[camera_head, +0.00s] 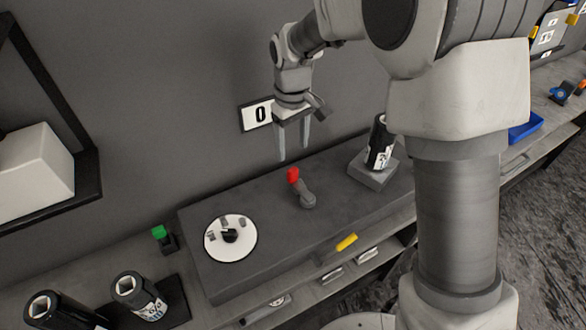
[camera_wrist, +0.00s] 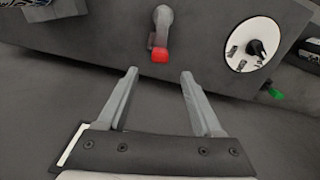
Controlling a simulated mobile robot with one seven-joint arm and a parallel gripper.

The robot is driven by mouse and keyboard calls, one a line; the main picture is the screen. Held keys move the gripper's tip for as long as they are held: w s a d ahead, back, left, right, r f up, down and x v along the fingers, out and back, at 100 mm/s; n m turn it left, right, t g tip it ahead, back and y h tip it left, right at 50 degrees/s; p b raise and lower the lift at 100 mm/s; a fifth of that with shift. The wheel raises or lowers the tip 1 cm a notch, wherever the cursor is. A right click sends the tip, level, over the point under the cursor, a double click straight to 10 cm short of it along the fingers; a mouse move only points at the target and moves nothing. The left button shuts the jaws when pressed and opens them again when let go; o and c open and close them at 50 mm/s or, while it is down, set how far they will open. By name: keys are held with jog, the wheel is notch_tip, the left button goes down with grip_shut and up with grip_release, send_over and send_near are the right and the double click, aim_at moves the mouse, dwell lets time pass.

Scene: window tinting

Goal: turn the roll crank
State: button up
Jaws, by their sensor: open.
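The roll crank is a grey arm (camera_head: 304,196) with a red knob (camera_head: 293,175), on top of a dark grey box (camera_head: 270,211). In the wrist view the crank's grey arm (camera_wrist: 162,22) and red knob (camera_wrist: 160,55) lie ahead of the fingertips. My gripper (camera_head: 294,155) is open and empty, above the red knob and apart from it. In the wrist view my gripper (camera_wrist: 160,72) has its two fingers spread, with the red knob just beyond the gap between them.
A white dial (camera_head: 231,238) with a black knob sits left of the crank. A black roll (camera_head: 379,145) stands on a grey block to the right. A yellow piece (camera_head: 346,242) is at the box's front edge.

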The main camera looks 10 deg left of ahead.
aim_at(293, 169)
notch_tip(293, 169, down, 9)
jog(key=shift+f, duration=0.15)
grip_shut()
dwell(0.5)
dwell(1.0)
